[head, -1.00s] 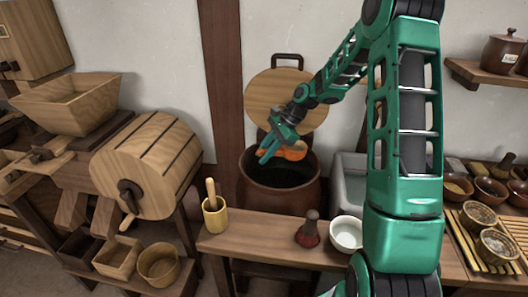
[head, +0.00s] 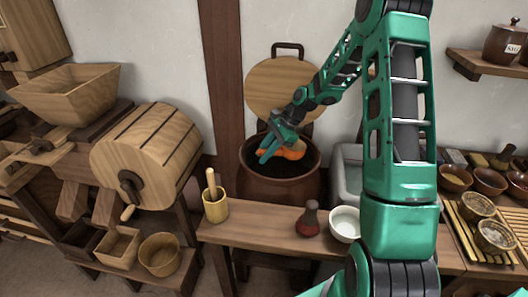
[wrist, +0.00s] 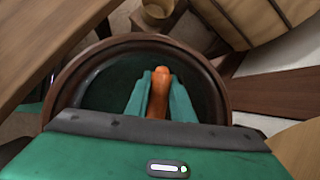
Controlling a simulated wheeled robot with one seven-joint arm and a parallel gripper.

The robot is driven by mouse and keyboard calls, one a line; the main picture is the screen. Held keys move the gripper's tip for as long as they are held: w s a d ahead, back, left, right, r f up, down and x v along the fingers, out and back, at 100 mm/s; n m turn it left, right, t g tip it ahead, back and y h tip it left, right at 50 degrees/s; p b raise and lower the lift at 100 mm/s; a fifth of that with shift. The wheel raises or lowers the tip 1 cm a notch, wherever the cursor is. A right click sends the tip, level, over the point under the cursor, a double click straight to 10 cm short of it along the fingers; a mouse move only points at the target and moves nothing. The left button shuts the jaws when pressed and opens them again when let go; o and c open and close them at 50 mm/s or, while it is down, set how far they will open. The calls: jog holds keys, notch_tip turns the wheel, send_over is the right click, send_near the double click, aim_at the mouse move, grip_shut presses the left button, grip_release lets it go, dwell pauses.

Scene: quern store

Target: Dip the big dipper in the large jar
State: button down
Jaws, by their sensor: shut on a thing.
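The big dipper (head: 294,153) is an orange, rounded piece in the head view, held at the mouth of the large jar. In the wrist view it is an orange-brown shaft (wrist: 159,92) between the two teal fingers. My gripper (head: 268,152) is shut on it, over the jar opening; it also shows in the wrist view (wrist: 158,95). The large jar (head: 280,192) is brown, round and open, with a dark inside, and stands behind the bench. Its rim (wrist: 62,85) surrounds the fingers in the wrist view. How deep the dipper's lower end reaches is hidden.
A round wooden lid (head: 283,92) leans on the wall behind the jar. A grey basin (head: 350,165) stands right of the jar.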

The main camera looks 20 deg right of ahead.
jog(key=shift+f, duration=2.85)
dwell(1.1)
jog(key=shift+r, duration=1.55)
jog(key=shift+r+h, duration=0.8)
jog(key=shift+r, duration=0.3)
jog(key=shift+r, duration=3.1)
